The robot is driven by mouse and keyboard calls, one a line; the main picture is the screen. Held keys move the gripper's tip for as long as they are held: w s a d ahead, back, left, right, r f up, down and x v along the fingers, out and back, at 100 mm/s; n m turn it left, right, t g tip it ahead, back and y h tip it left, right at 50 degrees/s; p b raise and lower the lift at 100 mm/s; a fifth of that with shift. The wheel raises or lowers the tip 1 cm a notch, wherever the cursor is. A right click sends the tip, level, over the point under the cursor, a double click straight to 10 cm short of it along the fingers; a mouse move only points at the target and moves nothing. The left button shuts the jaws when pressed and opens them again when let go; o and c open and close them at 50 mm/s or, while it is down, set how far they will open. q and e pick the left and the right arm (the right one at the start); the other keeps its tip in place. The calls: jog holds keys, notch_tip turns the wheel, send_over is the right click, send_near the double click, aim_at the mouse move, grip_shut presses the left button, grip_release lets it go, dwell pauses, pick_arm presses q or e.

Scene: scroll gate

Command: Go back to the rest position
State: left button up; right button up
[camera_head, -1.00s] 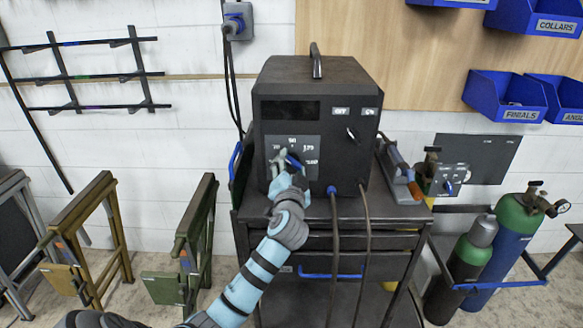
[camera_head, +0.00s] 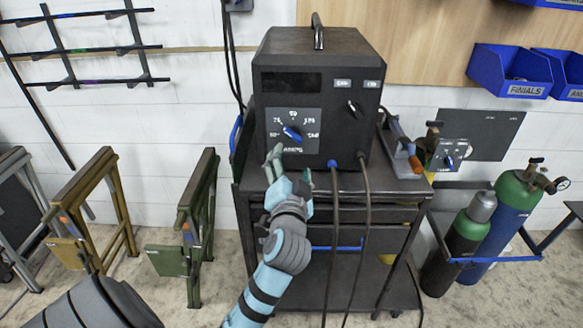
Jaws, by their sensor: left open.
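My left gripper (camera_head: 290,168) is open and empty in the head view, just in front of and below the dial panel of a black welding machine (camera_head: 330,150). The machine's blue dial knob (camera_head: 292,133) is in plain view, its blue pointer tilted toward upper left. The fingers are apart from the knob. The left forearm, light blue with black bands, comes in from the bottom. My right gripper is not in view.
The machine stands on a dark cart (camera_head: 400,218) with two cables hanging in front. A torch (camera_head: 402,148) lies at the right. Gas cylinders (camera_head: 468,240) stand right of the cart. Blue bins (camera_head: 510,72) hang on the wall.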

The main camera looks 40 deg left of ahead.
pick_arm(q)
jog(key=shift+s+d, duration=0.25)
jog(key=shift+s, duration=0.1)
jog(key=shift+a, duration=0.1)
